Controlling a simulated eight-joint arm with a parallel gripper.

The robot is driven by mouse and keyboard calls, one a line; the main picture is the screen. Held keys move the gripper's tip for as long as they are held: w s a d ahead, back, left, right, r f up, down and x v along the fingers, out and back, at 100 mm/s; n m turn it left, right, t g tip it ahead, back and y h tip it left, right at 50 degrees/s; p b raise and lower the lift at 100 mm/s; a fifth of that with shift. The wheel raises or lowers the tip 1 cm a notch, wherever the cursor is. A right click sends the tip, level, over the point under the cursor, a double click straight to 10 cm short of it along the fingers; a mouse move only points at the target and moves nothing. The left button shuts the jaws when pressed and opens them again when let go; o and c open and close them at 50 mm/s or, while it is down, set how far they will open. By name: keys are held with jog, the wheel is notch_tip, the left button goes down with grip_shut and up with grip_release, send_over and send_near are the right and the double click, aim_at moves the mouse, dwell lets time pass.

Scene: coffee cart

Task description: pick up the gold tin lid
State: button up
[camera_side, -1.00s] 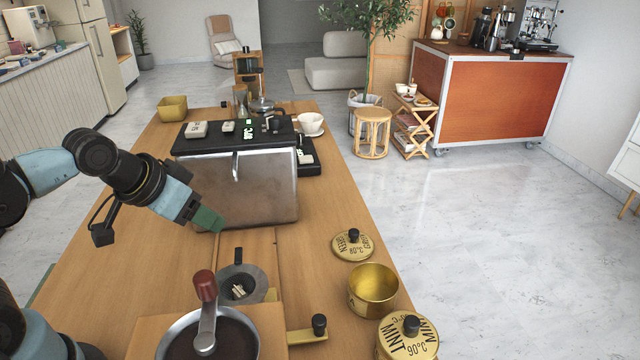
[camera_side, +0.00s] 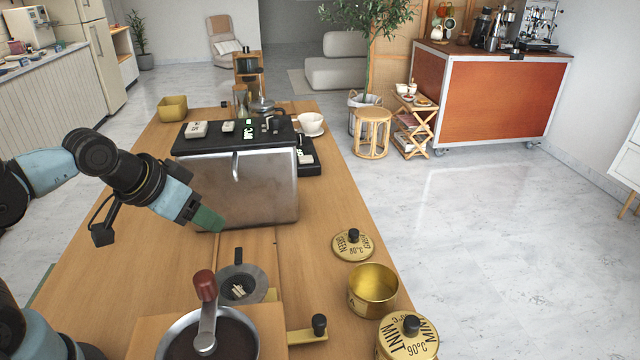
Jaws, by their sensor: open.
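A gold tin lid (camera_side: 352,246) with a black knob and the marking 80°C lies flat on the wooden table near its right edge. Just in front of it stands an open gold tin (camera_side: 372,290). A second gold lid (camera_side: 409,338), marked MINT 90°C, sits on a tin at the front right, partly cut off by the frame. My gripper (camera_side: 208,220) has green fingers and is open and empty. It hangs left of the 80°C lid, by the front of the metal box, well apart from the lid.
The metal machine (camera_side: 240,185) stands mid-table behind my gripper. A grinder with a red-handled crank (camera_side: 205,290) and a small grey dish (camera_side: 242,285) are in front. A white cup (camera_side: 311,123) is farther back. Bare table lies between the machine and the lid.

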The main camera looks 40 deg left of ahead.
jog(key=o, duration=0.9)
